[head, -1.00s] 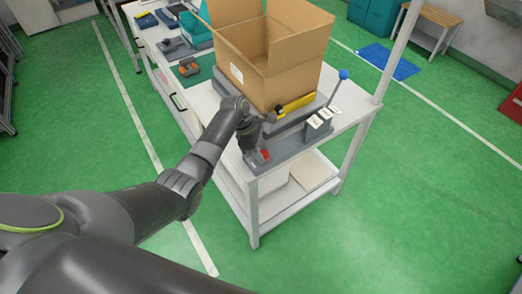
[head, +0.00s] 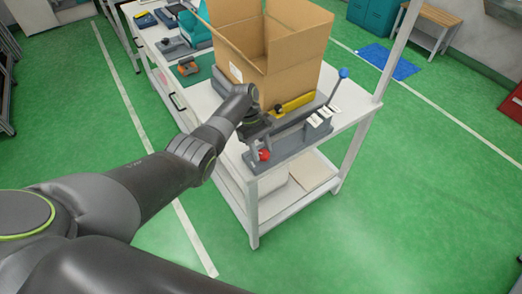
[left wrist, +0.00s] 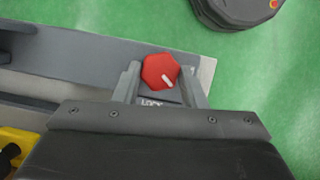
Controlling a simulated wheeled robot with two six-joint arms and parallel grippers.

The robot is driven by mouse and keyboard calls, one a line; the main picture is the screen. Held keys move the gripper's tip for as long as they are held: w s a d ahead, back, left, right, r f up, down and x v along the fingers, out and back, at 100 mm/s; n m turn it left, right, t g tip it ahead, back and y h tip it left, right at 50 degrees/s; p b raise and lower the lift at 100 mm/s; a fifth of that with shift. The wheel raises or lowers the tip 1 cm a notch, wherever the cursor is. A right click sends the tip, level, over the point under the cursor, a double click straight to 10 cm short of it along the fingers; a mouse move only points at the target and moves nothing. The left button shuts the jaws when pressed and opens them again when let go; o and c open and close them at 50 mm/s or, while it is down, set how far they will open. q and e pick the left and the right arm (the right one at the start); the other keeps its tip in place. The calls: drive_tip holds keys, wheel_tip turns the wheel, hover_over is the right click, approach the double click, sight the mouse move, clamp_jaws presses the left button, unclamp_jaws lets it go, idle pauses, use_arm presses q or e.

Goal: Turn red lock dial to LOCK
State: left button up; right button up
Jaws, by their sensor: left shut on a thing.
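The red lock dial (left wrist: 160,71) shows in the left wrist view on the end of a grey fixture (left wrist: 100,65). Its white pointer mark slants toward the lower right. A label reading LOCK (left wrist: 152,102) is partly visible just below the dial. My left gripper (left wrist: 160,76) has a finger on each side of the dial and is shut on it. In the head view the red dial (head: 264,155) shows at the near end of the fixture (head: 290,143), with my left gripper (head: 258,145) at it. My right gripper is not in view.
An open cardboard box (head: 290,72) stands behind the fixture on the white workbench (head: 345,118). A yellow part (head: 294,104) and a lever with a blue knob (head: 343,73) are close by. Green floor lies free in front.

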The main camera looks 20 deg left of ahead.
use_arm(q)
drive_tip(key=m+y+b, duration=0.1)
drive_tip(key=m, duration=0.1)
drive_tip(key=m+g+b, duration=0.1)
drive_tip(key=m+b, duration=0.1)
drive_tip(key=m, duration=0.1)
drive_tip(key=shift+w+d+f+m+y, duration=0.1)
drive_tip(key=shift+w+d+m+y, duration=0.1)
drive_tip(key=shift+m+y, duration=0.15)
drive_tip(key=m+y+b, duration=0.1)
drive_tip(key=m, duration=0.1)
drive_tip(key=m+g, duration=0.1)
drive_tip(key=m, duration=0.1)
drive_tip(key=shift+d+m+y+b, duration=0.15)
drive_tip(key=shift+m+y+b, duration=0.1)
drive_tip(key=shift+y+b, duration=0.1)
drive_tip(key=o, duration=1)
